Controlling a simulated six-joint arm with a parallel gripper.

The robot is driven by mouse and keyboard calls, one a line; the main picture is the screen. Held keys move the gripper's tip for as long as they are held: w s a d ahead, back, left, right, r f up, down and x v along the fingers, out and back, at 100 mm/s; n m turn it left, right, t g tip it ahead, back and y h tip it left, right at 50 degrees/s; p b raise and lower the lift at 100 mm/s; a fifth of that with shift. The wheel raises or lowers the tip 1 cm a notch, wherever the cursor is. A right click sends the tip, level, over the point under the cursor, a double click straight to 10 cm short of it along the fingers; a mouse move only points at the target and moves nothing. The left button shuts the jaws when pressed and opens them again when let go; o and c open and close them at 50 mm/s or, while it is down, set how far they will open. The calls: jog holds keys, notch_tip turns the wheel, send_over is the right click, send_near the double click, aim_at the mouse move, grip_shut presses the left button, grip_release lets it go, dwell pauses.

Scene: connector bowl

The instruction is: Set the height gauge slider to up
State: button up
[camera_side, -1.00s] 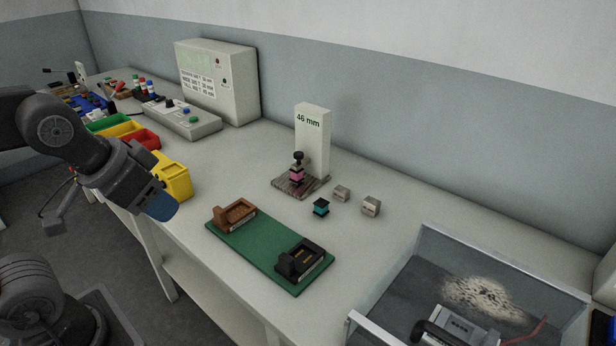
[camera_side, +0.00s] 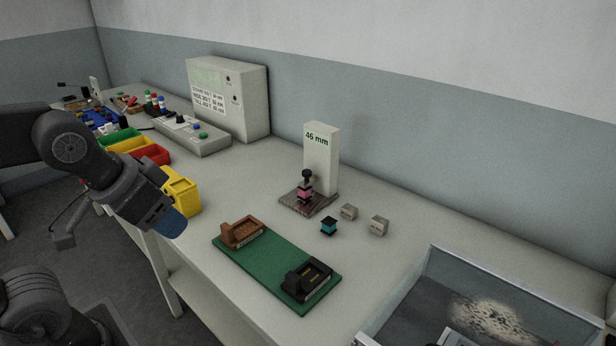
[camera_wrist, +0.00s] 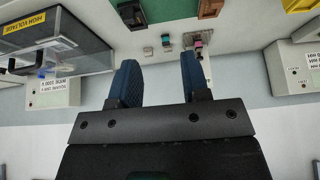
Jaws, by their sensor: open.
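The height gauge (camera_side: 322,152) is a white upright column marked "46 mm" on a grey-brown base (camera_side: 296,203), at the middle of the bench. Its slider appears to be the black knobbed piece (camera_side: 306,174) in front of the column, low down. A pink block (camera_side: 305,193) sits directly under it; whether they touch I cannot tell. The pink block also shows in the wrist view (camera_wrist: 198,43). My gripper (camera_side: 169,222) is at the left, off the bench's front edge, well apart from the gauge. Its blue fingers (camera_wrist: 157,82) are open and empty.
A green board (camera_side: 270,262) with a brown holder (camera_side: 242,232) and a black holder (camera_side: 307,278) lies in front of the gauge. A teal block (camera_side: 328,226) and grey blocks (camera_side: 378,226) stand nearby.

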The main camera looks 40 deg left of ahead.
jog(key=w+f+n+g+h, duration=0.2)
jog(key=w+n+h, duration=1.05)
jog(key=w, duration=1.25)
jog(key=n+t, duration=0.9)
jog(key=n, duration=0.5)
send_near(307, 171)
jog(key=x, duration=0.2)
jog(key=shift+w+d+h, duration=0.15)
jog(key=shift+d+h, duration=0.1)
jog(key=shift+w+f+n, duration=0.15)
jog(key=shift+n, duration=0.1)
jog(key=shift+x, duration=3.6)
jog(key=shift+c, duration=0.5)
grip_shut()
